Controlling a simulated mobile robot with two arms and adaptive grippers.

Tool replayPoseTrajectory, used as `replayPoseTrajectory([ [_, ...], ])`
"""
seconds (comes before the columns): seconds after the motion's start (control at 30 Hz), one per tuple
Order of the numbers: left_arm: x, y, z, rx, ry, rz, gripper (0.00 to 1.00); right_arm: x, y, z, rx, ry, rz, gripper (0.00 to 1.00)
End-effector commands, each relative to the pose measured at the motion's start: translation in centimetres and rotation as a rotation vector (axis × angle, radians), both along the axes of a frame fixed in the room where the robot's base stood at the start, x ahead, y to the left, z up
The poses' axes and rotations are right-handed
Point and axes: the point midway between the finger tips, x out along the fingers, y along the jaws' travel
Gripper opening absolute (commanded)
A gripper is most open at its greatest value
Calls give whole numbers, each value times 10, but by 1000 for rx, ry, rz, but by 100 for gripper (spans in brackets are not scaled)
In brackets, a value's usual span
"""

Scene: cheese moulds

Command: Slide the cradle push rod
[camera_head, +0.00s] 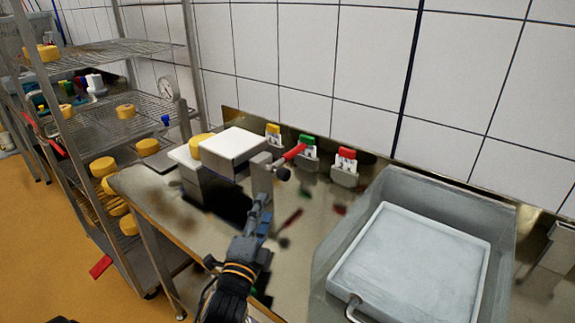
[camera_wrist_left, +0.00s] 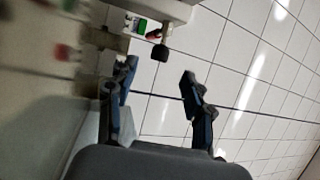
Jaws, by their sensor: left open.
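A cradle with a flat white block (camera_head: 233,146) on top stands on the steel bench, a yellow cheese beside the block. At its right end is a grey upright (camera_head: 261,172) with a black knob (camera_head: 284,174), which looks like the push rod's end. A red bar (camera_head: 294,153) sticks out just above it. In the left wrist view the black knob (camera_wrist_left: 160,52) shows beyond the fingers, apart from them. My left gripper (camera_head: 263,206) is open and empty, just in front of the upright, and hides part of its lower end. My right gripper is not in view.
A grey sink (camera_head: 338,240) with a white tray (camera_head: 412,215) is at the right. Small holders with yellow, green (camera_head: 308,141) and red (camera_head: 347,154) tops stand along the back wall. A wire shelf rack (camera_head: 95,55) with cheeses is at the left.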

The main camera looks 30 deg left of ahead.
Motion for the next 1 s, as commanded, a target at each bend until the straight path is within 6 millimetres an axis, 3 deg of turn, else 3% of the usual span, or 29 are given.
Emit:
replayPoseTrajectory([
  [0.17,18,6,5,2,-2,-1,52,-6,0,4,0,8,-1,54],
  [0.4,66,22,15,0,-2,0,52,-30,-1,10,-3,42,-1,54],
  [0.7,114,38,23,0,-1,1,52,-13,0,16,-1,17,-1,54],
  [1.0,128,43,24,0,0,0,52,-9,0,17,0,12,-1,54],
])
